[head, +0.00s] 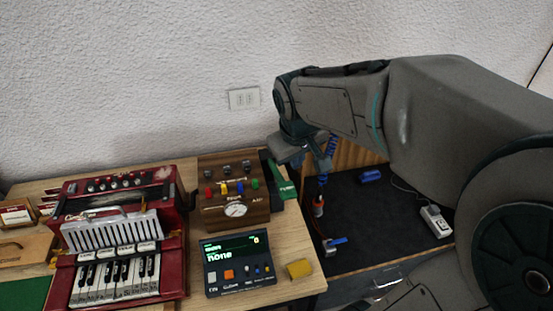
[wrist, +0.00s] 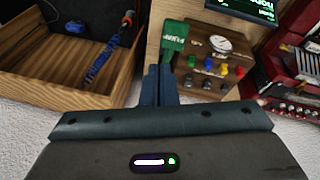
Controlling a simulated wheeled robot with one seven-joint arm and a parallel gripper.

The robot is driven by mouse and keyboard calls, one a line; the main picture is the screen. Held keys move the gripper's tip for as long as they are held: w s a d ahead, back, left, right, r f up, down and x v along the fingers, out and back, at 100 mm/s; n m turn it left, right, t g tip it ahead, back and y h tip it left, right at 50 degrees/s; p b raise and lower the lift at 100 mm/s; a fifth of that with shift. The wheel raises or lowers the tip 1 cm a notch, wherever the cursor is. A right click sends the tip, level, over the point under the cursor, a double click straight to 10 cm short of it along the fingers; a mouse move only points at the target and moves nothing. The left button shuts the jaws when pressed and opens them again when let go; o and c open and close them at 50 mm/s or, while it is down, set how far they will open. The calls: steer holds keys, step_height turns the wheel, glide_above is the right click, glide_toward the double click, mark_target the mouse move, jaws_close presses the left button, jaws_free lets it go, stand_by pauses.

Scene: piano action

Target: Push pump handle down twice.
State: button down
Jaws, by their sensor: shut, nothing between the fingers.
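The pump handle appears as a green piece lettered PUMP (wrist: 174,38) in the wrist view, beside the wooden box with the gauge (wrist: 212,58). In the head view, the green piece (head: 286,188) lies right of that wooden box (head: 236,208), partly under my arm's end. My gripper (wrist: 160,76) is shut and empty, its fingers together close to the green piece in the wrist view. I cannot tell whether they touch it. In the head view, the fingertips are hard to make out.
A red accordion-like keyboard (head: 120,240) stands at left. A display unit (head: 240,262) and a yellow block (head: 299,269) sit near the table's front. A dark-lined wooden tray (head: 385,210) at right holds a blue piece (head: 370,176) and a power strip (head: 436,221).

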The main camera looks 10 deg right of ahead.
steer(key=w+a+n+h, duration=0.1)
steer(key=w+n, duration=0.1)
steer(key=w, duration=0.8)
steer(key=shift+w+f+n+t, duration=0.2)
steer(key=shift+f+n+t, duration=0.1)
steer(key=shift+f+n, duration=0.1)
steer(key=shift+a, duration=0.1)
steer(key=s+f+b, duration=0.1)
steer(key=f+b, duration=0.1)
steer(key=s+f+b, duration=0.1)
steer(key=f+b, duration=0.1)
steer(key=f, duration=0.1)
steer(key=s+f+b, duration=0.1)
steer(key=f+b, duration=0.1)
steer(key=f, duration=0.1)
steer(key=shift+s+b, duration=0.35)
stand_by(1.1)
steer(key=shift+s+f+b, duration=0.15)
steer(key=shift+f+b, duration=0.25)
